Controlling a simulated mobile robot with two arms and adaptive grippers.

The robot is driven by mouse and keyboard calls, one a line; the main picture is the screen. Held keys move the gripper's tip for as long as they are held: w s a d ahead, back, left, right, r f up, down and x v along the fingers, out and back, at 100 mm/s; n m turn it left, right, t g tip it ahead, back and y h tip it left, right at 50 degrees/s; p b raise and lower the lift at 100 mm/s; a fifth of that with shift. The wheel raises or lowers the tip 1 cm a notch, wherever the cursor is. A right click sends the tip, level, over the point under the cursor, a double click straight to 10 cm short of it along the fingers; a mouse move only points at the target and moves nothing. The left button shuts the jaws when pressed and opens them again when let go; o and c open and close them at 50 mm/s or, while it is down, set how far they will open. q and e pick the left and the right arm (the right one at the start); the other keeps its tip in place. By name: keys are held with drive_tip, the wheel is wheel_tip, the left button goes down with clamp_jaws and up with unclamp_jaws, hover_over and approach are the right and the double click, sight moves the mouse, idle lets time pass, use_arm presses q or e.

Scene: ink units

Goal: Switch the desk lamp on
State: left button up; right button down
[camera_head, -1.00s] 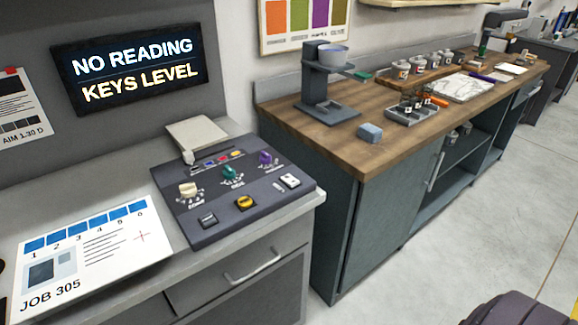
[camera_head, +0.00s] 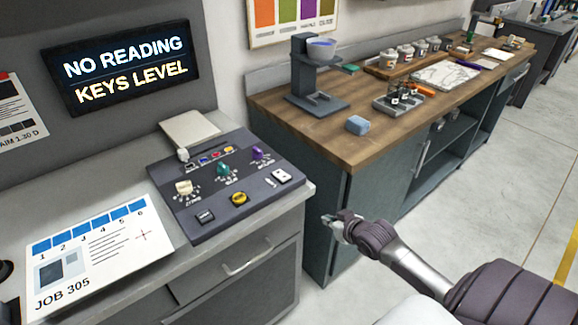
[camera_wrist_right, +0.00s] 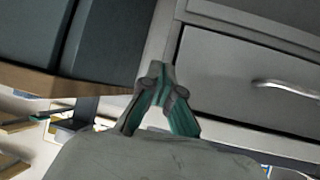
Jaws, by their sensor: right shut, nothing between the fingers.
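I cannot make out a desk lamp for certain in either view. A dark rounded thing (camera_head: 4,270) at the left edge of the head view is cut off, so I cannot tell what it is. My left gripper is not in view.
The dark control panel (camera_head: 215,212) with knobs, buttons and a white switch (camera_head: 282,176) sits on the grey cabinet. A job card (camera_head: 125,262) lies left of it. A lit display (camera_head: 125,68) hangs above. The wooden bench (camera_head: 390,140) holds several items. Floor at right is clear.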

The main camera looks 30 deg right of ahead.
drive_tip(key=w+a+r+n+t+y, duration=0.1)
drive_tip(key=a+r, duration=0.2)
drive_tip(key=r, duration=0.7)
drive_tip(key=w+a+r+n+t+y+p, duration=0.1)
drive_tip(key=a+r, duration=0.2)
drive_tip(key=r, duration=0.7)
drive_tip(key=shift+r+t, duration=0.3)
drive_tip(key=shift+t, duration=0.1)
drive_tip(key=shift+w, duration=0.2)
drive_tip(key=p, duration=0.2)
hover_over(289, 184)
drive_tip(key=w, duration=0.1)
wheel_tip(289, 184, down, 4)
drive_tip(key=shift+r, duration=0.15)
drive_tip(key=f, duration=0.2)
drive_tip(key=shift+s+f+p, duration=0.3)
drive_tip(key=shift+s+f, duration=0.05)
drive_tip(key=shift+f, duration=0.05)
drive_tip(key=shift+s+f, duration=0.15)
drive_tip(key=shift+f, duration=0.4)
